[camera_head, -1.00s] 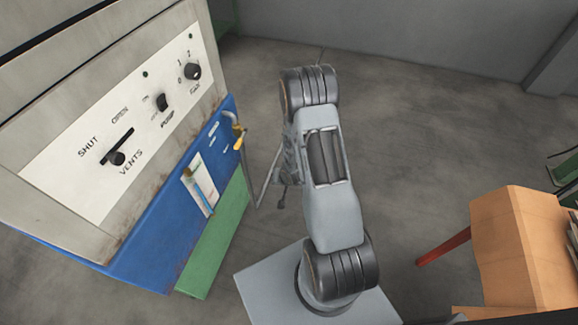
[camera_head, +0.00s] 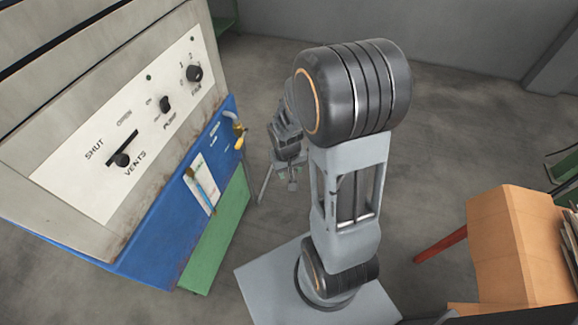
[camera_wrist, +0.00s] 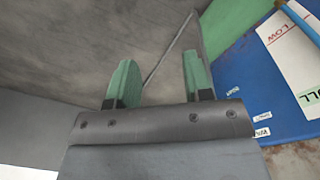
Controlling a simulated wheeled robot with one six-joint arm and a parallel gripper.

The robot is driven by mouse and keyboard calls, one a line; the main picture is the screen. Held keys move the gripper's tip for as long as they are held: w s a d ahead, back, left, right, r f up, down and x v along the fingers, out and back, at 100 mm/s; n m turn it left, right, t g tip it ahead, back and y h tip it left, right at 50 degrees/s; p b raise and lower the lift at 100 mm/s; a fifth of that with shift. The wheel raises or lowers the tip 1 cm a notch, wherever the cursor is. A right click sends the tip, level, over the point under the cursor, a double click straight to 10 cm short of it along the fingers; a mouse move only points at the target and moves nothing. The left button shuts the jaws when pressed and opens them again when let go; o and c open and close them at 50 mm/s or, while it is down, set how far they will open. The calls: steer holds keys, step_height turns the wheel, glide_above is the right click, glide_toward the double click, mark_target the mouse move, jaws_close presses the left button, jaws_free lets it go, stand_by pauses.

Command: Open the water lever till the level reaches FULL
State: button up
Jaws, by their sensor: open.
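The water lever (camera_head: 239,143) is a small yellow handle on a tap with a grey bent pipe, on the blue panel's right edge in the head view. In the wrist view my gripper (camera_wrist: 158,70) has two green fingers, open and empty. The lever is not visible there.
The grey cabinet carries a white panel (camera_head: 125,130) with VENTS, PUMP and another knob. A green block (camera_head: 215,240) is below the blue panel (camera_head: 160,230). Cardboard boxes (camera_head: 510,240) stand at the right. The floor (camera_head: 440,140) behind my arm is clear.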

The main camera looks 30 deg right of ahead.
steer(key=shift+s+a+r, duration=0.25)
steer(key=shift+s+r, duration=0.15)
steer(key=shift+r, duration=0.35)
steer(key=shift+s+a+r, duration=0.2)
steer(key=shift+s+r, duration=0.15)
steer(key=shift+r, duration=0.4)
